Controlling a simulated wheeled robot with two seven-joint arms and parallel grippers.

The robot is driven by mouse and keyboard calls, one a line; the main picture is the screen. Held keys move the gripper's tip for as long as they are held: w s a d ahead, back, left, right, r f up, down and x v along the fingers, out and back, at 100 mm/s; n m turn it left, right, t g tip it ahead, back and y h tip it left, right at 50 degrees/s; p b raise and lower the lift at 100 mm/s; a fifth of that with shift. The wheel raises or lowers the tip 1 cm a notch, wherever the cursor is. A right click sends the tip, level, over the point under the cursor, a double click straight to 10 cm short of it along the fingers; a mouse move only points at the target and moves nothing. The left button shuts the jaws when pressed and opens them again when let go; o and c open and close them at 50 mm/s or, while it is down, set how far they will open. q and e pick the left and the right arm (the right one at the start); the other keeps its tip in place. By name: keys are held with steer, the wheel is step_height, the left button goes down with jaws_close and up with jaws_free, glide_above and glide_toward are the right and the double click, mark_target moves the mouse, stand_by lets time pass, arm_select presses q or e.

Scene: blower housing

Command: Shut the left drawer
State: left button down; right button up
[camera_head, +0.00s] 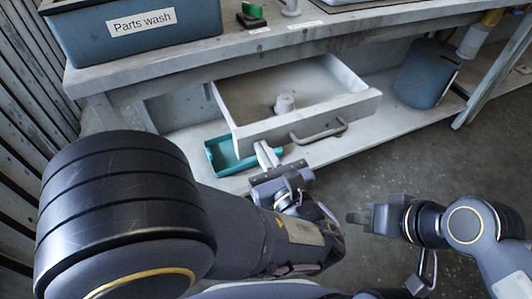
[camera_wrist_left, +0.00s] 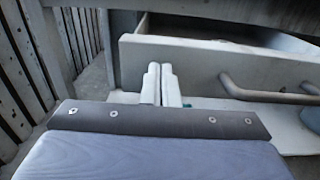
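The drawer (camera_head: 345,113) under the bench is pulled out, so its inside shows. Its pale front also shows in the left wrist view (camera_wrist_left: 190,62), with a bar handle (camera_head: 318,132) to the right of my left gripper. A small pale round part (camera_head: 285,104) stands inside the drawer. My left gripper (camera_head: 266,152) is at the lower left part of the drawer front. Its two fingers (camera_wrist_left: 161,84) are together with nothing seen between them. I cannot tell whether they touch the front. My right gripper (camera_head: 358,217) is off to the right, away from the drawer; its fingers are unclear.
A teal tray (camera_head: 222,162) lies on the lower shelf below the drawer. A blue-grey bin (camera_head: 424,74) stands on that shelf to the right. A "Parts wash" tub (camera_head: 90,40) sits on the bench top. The floor at right (camera_head: 420,160) is clear.

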mark_target(233, 104)
arm_select(q)
steer(key=p+x, duration=0.2)
steer(key=x, duration=1.7)
steer(key=shift+f+p, duration=0.15)
steer(key=shift+p, duration=0.15)
steer(key=shift+w+a, duration=0.15)
steer(key=shift+r, duration=0.25)
